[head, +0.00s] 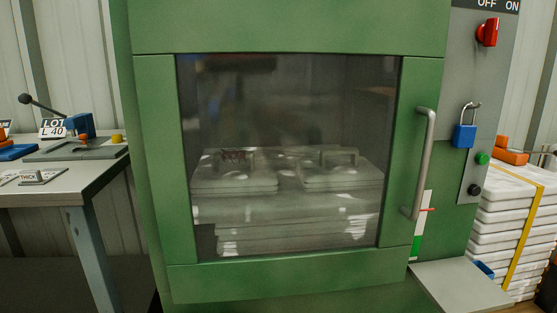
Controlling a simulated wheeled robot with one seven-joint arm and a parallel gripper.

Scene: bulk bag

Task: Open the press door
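The press door (289,275) is a green frame around a large glass window (288,110). It fills the middle of the head view and looks shut. A vertical metal bar handle (423,165) runs along the door's right side. Behind the glass, pale stacked bags (285,215) are visible, two of them on top with handles. My gripper is not in view.
A grey control panel (480,75) right of the door carries a red switch, a blue padlock (464,131) and buttons. A small shelf (460,286) juts out below it. A workbench (75,175) stands left; strapped white bags (510,225) are stacked right.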

